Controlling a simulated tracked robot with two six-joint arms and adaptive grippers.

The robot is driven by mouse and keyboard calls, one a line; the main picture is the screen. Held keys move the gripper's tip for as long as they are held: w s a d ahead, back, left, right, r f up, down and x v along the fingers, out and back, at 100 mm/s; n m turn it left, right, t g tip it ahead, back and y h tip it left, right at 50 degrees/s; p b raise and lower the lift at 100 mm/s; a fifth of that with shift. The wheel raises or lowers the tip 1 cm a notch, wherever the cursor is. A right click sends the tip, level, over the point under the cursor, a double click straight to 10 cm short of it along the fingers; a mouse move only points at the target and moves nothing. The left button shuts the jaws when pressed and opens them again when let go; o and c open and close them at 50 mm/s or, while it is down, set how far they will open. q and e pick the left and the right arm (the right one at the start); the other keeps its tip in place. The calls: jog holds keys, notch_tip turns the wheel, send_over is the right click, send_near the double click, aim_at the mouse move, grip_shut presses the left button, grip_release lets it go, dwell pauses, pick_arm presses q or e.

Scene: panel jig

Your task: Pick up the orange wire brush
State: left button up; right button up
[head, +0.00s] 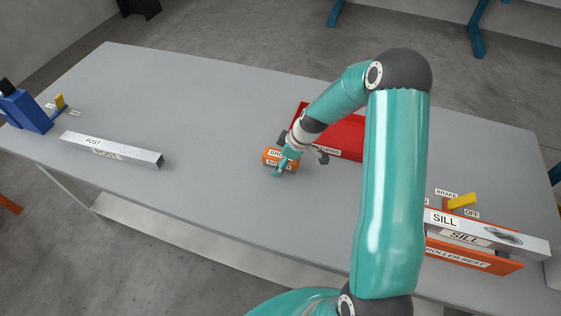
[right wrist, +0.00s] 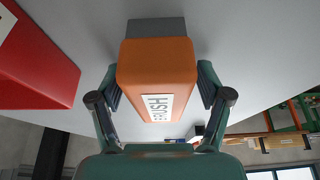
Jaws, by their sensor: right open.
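The orange wire brush (head: 270,157) is a small orange block with white labels, lying on the grey table near the middle. My right gripper (head: 287,160) is over it and hides part of it in the head view. In the right wrist view the brush (right wrist: 158,70) shows an orange body with a part-readable label and a grey end. The open fingers of my right gripper (right wrist: 160,84) stand on either side of it; whether they touch it I cannot tell. My left gripper is not in view.
A red tray (head: 343,138) is just behind the brush, partly hidden by my arm. A grey post (head: 110,148) lies at left, near a blue device (head: 27,112). A sill (head: 485,232) rests on an orange roller rest (head: 480,262) at right. The table's middle left is clear.

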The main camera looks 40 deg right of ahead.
jog(key=shift+s, duration=0.1)
jog(key=c, duration=1.3)
